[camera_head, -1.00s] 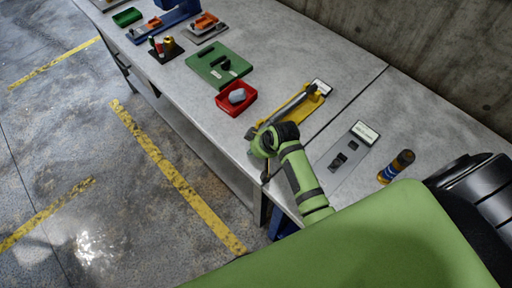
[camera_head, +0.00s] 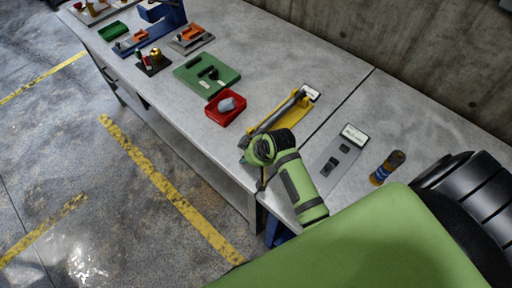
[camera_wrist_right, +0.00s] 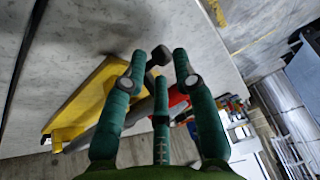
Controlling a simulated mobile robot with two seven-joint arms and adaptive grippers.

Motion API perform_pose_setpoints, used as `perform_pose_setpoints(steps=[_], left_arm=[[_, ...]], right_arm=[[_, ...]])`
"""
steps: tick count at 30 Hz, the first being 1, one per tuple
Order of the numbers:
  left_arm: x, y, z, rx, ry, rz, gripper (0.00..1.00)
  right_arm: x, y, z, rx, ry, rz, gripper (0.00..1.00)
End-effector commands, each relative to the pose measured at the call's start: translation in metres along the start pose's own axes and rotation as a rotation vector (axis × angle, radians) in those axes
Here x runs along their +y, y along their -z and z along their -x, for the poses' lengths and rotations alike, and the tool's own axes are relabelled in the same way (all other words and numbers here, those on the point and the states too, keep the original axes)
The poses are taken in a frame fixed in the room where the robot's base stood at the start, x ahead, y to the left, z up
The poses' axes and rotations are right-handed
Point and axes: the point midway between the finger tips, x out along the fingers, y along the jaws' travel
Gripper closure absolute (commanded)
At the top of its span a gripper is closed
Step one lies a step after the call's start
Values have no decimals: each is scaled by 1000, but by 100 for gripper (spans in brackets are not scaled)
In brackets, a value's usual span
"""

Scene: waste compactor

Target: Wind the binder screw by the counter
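A yellow fixture (camera_head: 275,117) with a grey bar (camera_head: 297,97) along it and a white label plate (camera_head: 311,92) lies on the bench in the head view. I cannot tell for sure which part is the binder screw. In the right wrist view, the yellow fixture (camera_wrist_right: 88,97), its grey bar (camera_wrist_right: 90,137) and a dark knob (camera_wrist_right: 158,57) show. My right gripper (camera_wrist_right: 161,61) is open, its fingers apart on either side of the knob; contact is unclear. In the head view my right wrist hides the fixture's near end. My left gripper is not in view.
A red tray (camera_head: 213,115) with a grey lump and a green board (camera_head: 190,74) lie left of the fixture. A grey plate (camera_head: 325,172) with black blocks and a brown-blue cylinder (camera_head: 388,167) are on the right. A concrete wall (camera_head: 430,60) backs the bench.

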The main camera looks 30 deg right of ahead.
Motion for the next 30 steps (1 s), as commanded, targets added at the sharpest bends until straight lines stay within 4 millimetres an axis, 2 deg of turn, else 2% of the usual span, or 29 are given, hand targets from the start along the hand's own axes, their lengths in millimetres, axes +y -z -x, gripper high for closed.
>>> perform_pose_setpoints(steps=[9,15,21,30], left_arm=[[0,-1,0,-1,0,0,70],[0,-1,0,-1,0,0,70],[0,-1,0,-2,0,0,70],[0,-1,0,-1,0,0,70]], right_arm=[[0,0,63,3,-1,1,71],[0,0,91,1,0,0,71],[0,-1,100,-1,1,-1,71],[-2,0,99,-4,3,15,69]])
